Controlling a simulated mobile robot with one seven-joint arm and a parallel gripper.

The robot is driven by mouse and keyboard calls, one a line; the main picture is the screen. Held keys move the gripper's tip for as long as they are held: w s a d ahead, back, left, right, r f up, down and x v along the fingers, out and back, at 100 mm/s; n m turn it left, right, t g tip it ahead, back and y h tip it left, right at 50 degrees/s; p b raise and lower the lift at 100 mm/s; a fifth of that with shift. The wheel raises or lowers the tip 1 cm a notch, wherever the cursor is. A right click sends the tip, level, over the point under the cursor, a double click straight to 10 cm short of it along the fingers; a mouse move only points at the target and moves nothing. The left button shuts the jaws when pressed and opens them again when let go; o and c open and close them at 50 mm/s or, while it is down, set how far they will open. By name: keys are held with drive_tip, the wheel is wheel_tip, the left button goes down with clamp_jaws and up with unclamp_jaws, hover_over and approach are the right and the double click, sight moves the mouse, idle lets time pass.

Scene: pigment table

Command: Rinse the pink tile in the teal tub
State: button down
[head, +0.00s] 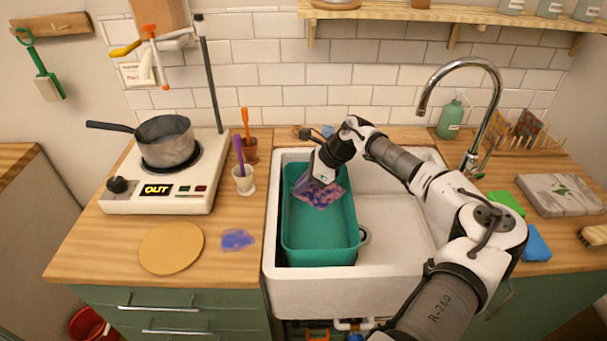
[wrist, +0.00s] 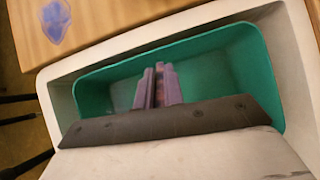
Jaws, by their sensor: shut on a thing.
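The pink tile (head: 323,197), mottled with purple-blue, is inside the teal tub (head: 320,249) in the head view, near its back end. The tub stands in the left part of the white sink and also shows in the wrist view (wrist: 232,65). My gripper (head: 321,178) is shut on the tile and points down into the tub. In the wrist view, narrow purple pieces (wrist: 158,88) stick out beyond my dark gripper edge; I cannot tell finger from tile there. Whether the tile touches the tub floor is unclear.
The tub walls and sink rim (head: 270,225) surround my gripper. A chrome faucet (head: 480,66) arches at the right. A hot plate (head: 165,185) with a pot stands left. A purple smear (head: 237,239) marks the counter. The sink's right part is clear below my arm.

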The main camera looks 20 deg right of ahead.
sight(305, 201)
drive_tip(key=shift+f, duration=3.65)
drive_tip(key=shift+r, duration=8)
drive_tip(key=shift+r, duration=0.1)
drive_tip(key=shift+r, duration=1.9)
